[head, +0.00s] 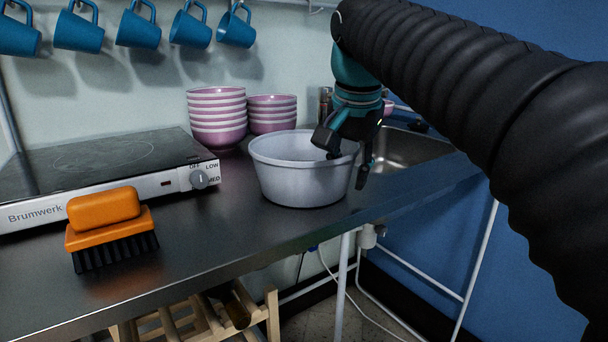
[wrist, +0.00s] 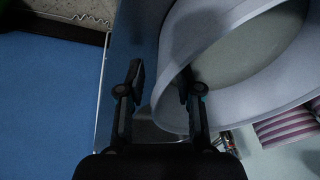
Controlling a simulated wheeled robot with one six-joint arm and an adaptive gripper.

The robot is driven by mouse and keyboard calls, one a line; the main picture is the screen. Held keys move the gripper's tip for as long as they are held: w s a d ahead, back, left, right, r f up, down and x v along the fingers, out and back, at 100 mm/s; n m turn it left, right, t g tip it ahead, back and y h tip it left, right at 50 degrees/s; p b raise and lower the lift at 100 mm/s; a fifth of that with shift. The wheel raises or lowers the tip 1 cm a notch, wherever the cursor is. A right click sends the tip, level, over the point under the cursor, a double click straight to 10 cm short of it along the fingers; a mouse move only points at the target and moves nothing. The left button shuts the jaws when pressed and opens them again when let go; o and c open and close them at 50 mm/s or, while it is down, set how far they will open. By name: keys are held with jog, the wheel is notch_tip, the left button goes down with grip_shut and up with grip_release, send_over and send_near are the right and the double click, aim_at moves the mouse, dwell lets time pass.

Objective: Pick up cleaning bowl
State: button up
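The cleaning bowl (head: 298,182) is a wide, pale grey-white tub standing upright on the metal counter, near the sink. My gripper (head: 346,165) points down at the bowl's right rim in the head view. One finger is over the inside of the bowl and the other is outside the wall. In the wrist view the bowl (wrist: 245,52) fills the upper right, and its rim passes between the two spread fingers of my gripper (wrist: 162,80). A gap shows between the outer finger and the wall. The inner finger's tip is partly dark against the bowl, so contact there is unclear.
Pink-and-white stacked bowls (head: 217,118) stand behind the bowl. A hotplate (head: 105,165) and an orange brush (head: 110,235) lie to the left. The sink (head: 410,148) is at right. Blue mugs (head: 138,30) hang above. The counter (head: 220,245) in front is clear.

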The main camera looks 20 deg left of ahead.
grip_shut()
jog(key=shift+r, duration=0.1)
dwell(0.6)
